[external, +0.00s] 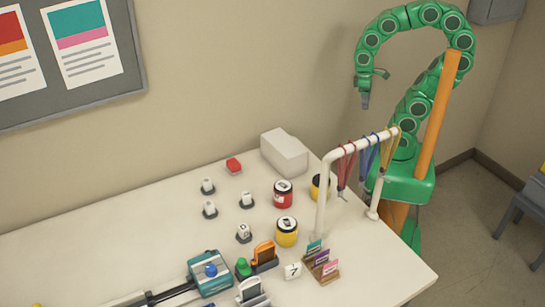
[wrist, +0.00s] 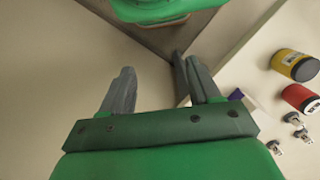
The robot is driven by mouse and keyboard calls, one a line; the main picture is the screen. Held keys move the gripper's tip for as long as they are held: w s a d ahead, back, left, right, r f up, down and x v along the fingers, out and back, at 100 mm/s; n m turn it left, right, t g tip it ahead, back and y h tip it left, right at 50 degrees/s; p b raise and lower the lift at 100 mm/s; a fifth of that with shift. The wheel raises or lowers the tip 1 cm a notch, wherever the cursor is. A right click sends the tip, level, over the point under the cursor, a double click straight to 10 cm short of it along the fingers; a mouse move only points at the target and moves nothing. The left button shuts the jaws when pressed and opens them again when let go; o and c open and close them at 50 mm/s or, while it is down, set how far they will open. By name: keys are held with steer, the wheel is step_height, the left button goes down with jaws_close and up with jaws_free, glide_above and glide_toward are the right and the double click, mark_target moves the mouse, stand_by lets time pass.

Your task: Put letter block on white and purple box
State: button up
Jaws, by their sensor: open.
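A small white cube (external: 292,271) with a dark character on its face sits near the front of the white table; it looks like the letter block, though the character is too small to read surely. A white box (external: 285,152) stands at the table's back edge by the wall; no purple shows on it here. In the wrist view a purple patch (wrist: 236,95) shows beside a pale surface, partly hidden by my gripper. My gripper (external: 366,102) is open and empty, high above and right of the box. Its spread fingers show in the wrist view (wrist: 155,88).
A white rack (external: 322,200) with hanging lanyards stands at the table's right. The table's left is clear.

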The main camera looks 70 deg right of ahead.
steer(key=shift+w+r, duration=0.1)
steer(key=shift+w, duration=0.05)
steer(key=w+a+n, duration=0.1)
steer(key=w+a, duration=0.4)
steer(key=w, duration=0.4)
steer(key=w+a+n+t, duration=0.1)
steer(key=w+a, duration=0.4)
steer(key=w, duration=0.4)
steer(key=w+a+n, duration=0.1)
steer(key=w+a, duration=0.4)
steer(key=w, duration=0.3)
steer(key=n, duration=0.4)
glide_above(246, 193)
steer(key=shift+t, duration=0.4)
steer(key=f, duration=1.2)
steer(key=shift+w+d+f, duration=0.2)
steer(key=shift+w, duration=0.05)
steer(key=shift+a+f, duration=0.15)
steer(key=shift+a, duration=0.15)
steer(key=shift+f, duration=0.2)
steer(key=shift+s+d+f, duration=0.1)
steer(key=shift+s+f, duration=0.05)
steer(key=shift+f, duration=1.7)
steer(key=shift+s+f, duration=0.15)
steer(key=shift+f, duration=1.7)
jaws_close()
